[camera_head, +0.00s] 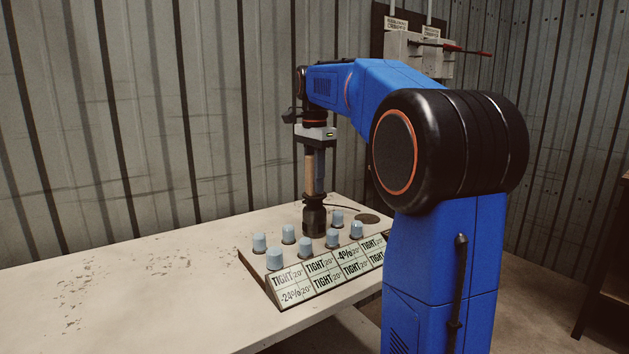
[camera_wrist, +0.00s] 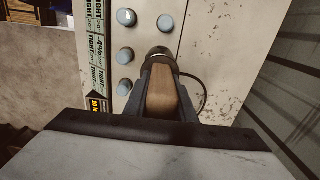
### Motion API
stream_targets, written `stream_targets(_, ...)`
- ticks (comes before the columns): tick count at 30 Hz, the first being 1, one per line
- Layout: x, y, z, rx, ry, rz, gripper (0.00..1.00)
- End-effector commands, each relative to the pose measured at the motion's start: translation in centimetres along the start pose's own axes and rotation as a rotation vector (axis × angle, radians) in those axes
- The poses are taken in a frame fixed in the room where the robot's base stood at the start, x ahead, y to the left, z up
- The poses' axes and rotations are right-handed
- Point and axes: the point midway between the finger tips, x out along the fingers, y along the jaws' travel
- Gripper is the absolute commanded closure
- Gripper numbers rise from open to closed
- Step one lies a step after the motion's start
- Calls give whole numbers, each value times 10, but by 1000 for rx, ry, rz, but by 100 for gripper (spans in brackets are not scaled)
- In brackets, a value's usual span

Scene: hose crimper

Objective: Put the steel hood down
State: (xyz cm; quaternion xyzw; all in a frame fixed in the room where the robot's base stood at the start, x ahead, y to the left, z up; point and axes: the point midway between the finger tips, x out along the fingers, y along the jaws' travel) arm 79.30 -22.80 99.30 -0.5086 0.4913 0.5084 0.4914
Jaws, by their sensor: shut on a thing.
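The steel hood (camera_head: 314,213) appears as a dark, bell-shaped piece below a wooden handle (camera_head: 309,172). My gripper (camera_head: 315,185) points straight down and is shut on this handle. The hood is upright over the sloped panel (camera_head: 328,285), among its pale blue caps. I cannot tell whether its lower rim touches the panel or hangs just above it. In the wrist view, the wooden handle (camera_wrist: 162,95) lies between the fingers, and the dark top of the hood (camera_wrist: 159,53) shows beyond them. A cap or seat directly under the hood would be hidden.
Several pale blue caps, such as the front-left one (camera_head: 274,259), stand close around the hood. A dark round disc (camera_head: 367,218) and a thin black cable (camera_wrist: 203,95) lie behind the panel. The worktable (camera_head: 120,300) is clear on the left. A corrugated wall stands behind.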

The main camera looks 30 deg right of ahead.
Motion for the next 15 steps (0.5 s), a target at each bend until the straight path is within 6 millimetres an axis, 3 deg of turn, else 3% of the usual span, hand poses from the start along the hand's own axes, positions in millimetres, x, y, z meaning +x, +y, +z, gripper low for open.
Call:
stream_targets(3, 2, 0, 0, 0, 0, 0, 100)
stream_targets(4, 2, 0, 0, 0, 0, 0, 70)
stream_targets(6, 2, 0, 0, 0, 0, 0, 58)
stream_targets(15, 1, 0, 0, 0, 0, 0, 58)
